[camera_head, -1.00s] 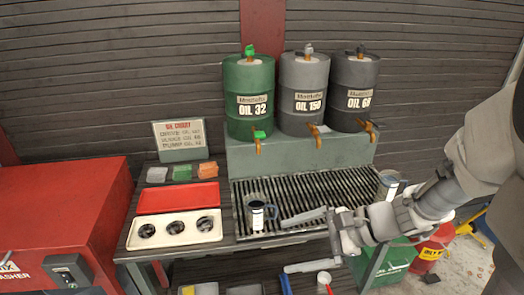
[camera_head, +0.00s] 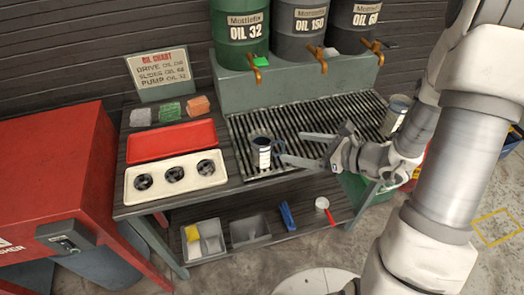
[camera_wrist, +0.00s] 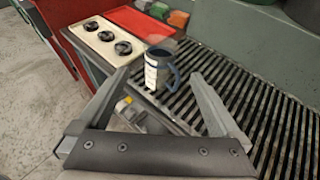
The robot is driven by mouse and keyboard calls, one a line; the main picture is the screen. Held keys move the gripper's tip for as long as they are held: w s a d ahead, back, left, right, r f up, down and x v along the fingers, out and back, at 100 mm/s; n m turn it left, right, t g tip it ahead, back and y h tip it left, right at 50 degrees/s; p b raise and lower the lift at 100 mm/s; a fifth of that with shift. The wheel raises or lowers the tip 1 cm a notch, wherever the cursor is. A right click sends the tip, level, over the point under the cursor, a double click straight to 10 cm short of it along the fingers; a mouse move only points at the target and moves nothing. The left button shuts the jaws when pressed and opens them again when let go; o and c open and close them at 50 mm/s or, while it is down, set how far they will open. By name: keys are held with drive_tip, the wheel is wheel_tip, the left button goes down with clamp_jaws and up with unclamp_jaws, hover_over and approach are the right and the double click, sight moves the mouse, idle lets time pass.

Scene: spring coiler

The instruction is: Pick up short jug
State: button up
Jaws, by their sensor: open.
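A dark blue-grey jug (camera_head: 263,155) with a white label stands upright on the near edge of the slatted grate. It also shows in the wrist view (camera_wrist: 152,70), with its handle on the right side. A second jug (camera_head: 396,114) stands at the grate's right end, partly behind my arm; which one is shorter is hard to judge. My gripper (camera_head: 297,147) is open and empty just right of the first jug, with its fingers pointing at it. In the wrist view, the jug appears beyond and between the fingertips (camera_wrist: 160,74).
A red tray (camera_head: 171,140) and a cream tray with three dark round parts (camera_head: 160,164) lie left of the grate (camera_head: 300,122). Oil drums with taps (camera_head: 240,36) stand behind it. A lower shelf holds bins (camera_head: 249,231). A red cabinet (camera_head: 50,170) stands at left.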

sight(254, 139)
drive_tip(key=x, duration=1.5)
drive_tip(key=shift+w+a+f+b, duration=0.2)
drive_tip(key=shift+a+f+b, duration=0.05)
drive_tip(key=shift+f+b, duration=0.05)
drive_tip(key=c, duration=1.3)
drive_tip(key=shift+c, duration=0.5)
drive_tip(key=shift+r, duration=0.15)
